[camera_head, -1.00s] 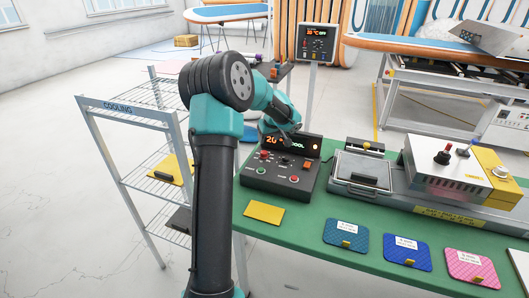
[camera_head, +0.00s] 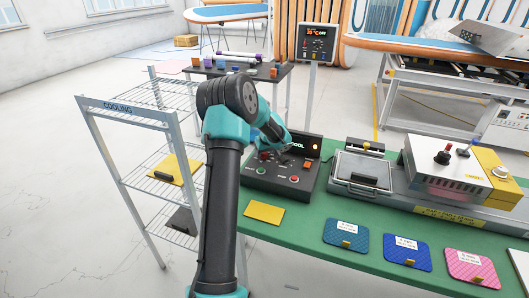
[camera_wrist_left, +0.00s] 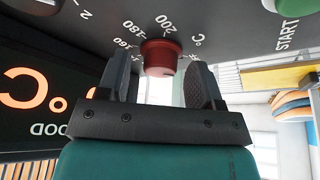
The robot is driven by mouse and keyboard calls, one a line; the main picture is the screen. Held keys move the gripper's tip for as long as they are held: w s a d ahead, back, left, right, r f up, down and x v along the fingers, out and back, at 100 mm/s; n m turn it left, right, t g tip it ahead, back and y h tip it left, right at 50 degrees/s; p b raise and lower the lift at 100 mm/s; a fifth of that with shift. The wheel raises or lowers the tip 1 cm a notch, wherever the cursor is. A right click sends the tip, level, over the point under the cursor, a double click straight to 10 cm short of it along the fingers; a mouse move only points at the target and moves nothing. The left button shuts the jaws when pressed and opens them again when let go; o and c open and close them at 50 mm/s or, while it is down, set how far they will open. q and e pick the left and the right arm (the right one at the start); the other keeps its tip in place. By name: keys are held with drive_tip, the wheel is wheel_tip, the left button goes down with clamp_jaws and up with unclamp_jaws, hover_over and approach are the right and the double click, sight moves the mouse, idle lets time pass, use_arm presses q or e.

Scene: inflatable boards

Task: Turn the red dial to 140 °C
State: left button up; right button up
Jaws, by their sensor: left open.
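The red dial (camera_wrist_left: 160,58) shows in the left wrist view, with marks such as 160, 180 and 200 °C printed around it. It sits on the sloping face of a black control box (camera_head: 276,186) on the green table. My left gripper (camera_wrist_left: 162,68) is open, with one finger on each side of the dial; I cannot tell whether they touch it. In the head view my left gripper (camera_head: 281,150) is over the upper part of the box and hides part of its display. The dial's pointer is not clear. My right gripper is not in view.
A grey press (camera_head: 362,170) and a white machine (camera_head: 445,168) stand right of the box. A yellow plate (camera_head: 264,213) and several coloured pads, such as a teal one (camera_head: 345,233), lie in front. A wire cooling rack (camera_head: 130,113) stands at the left.

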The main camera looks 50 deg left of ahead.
use_arm(q)
drive_tip(key=shift+c, duration=0.4)
drive_tip(key=c, duration=0.8)
drive_tip(key=shift+c, duration=0.2)
